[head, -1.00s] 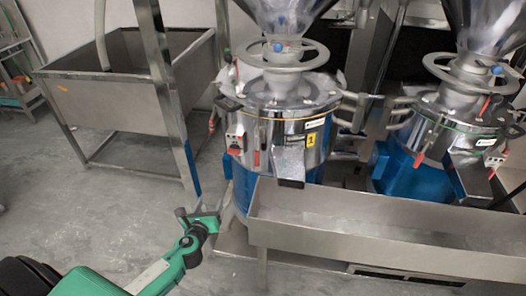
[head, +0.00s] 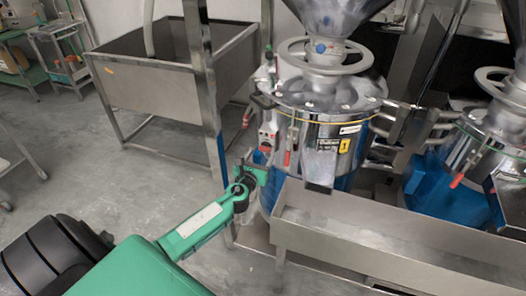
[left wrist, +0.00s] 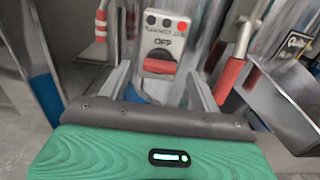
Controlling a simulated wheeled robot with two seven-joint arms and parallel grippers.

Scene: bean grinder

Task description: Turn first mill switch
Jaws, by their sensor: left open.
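The first mill (head: 325,140) is a shiny steel drum on a blue base with a yellow "1" label, in the middle right of the head view. Its switch (head: 268,138) is a small pale box with a red knob on the drum's left side. In the left wrist view the switch box (left wrist: 163,38) shows the word OFF above a red knob (left wrist: 160,66). My left gripper (head: 252,172) is just below the switch in the head view. It is open, and in the left wrist view its fingers (left wrist: 155,88) stand left and right of the red knob, apart from each other. My right gripper is not in view.
A steel trough (head: 370,235) runs in front of the mills. A second mill (head: 480,150) stands at the right. A steel sink (head: 170,70) is behind at the left. Red-handled levers (left wrist: 229,80) flank the switch. The floor at left is mostly clear.

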